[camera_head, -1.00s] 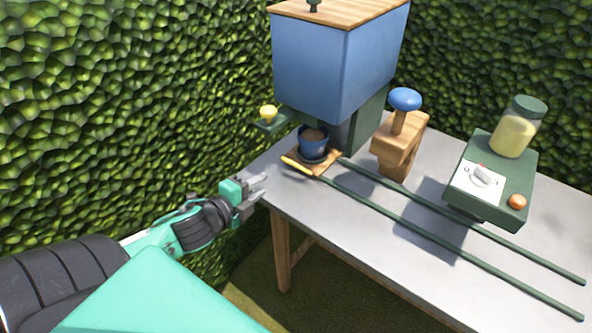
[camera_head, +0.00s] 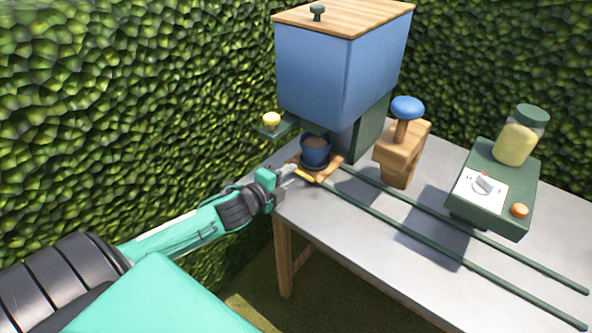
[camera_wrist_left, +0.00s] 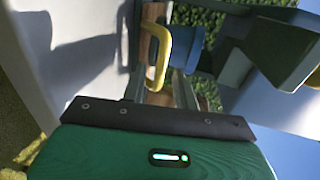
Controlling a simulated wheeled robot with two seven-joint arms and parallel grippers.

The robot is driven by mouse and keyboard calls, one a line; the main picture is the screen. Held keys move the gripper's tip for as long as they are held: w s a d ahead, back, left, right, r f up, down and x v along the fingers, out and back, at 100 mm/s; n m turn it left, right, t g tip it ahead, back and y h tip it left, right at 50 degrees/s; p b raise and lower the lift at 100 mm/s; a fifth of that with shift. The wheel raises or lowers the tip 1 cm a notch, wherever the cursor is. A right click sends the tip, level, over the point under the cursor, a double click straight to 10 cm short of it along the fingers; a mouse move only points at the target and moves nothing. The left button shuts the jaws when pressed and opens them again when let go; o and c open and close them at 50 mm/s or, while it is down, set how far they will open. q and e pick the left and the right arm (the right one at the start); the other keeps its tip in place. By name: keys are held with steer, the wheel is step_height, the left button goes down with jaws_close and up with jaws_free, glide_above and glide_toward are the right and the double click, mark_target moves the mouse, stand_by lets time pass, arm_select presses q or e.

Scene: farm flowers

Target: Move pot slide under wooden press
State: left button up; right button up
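The pot slide is a small wooden board (camera_head: 327,177) on two green rails, with a yellow handle (camera_head: 307,176) at its front left. A blue pot with brown soil (camera_head: 315,151) stands upright on it, below the blue hopper. The handle (camera_wrist_left: 158,58) and pot (camera_wrist_left: 189,46) also show in the left wrist view. The wooden press (camera_head: 397,158), with a blue knob on top, stands right of the slide. My left gripper (camera_head: 292,174) is at the table's left edge, its fingers apart and close to the handle; contact is unclear. My right gripper is out of view.
A blue hopper (camera_head: 338,75) with a wooden lid overhangs the pot. Green rails (camera_head: 440,249) run to the right front. A green box (camera_head: 497,204) with a dial and orange button carries a yellow jar (camera_head: 519,141). A hedge stands behind and left.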

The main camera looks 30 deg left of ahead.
mark_target(295, 172)
arm_select(q)
steer(key=shift+x, duration=1.95)
steer(key=shift+c, duration=0.2)
jaws_close()
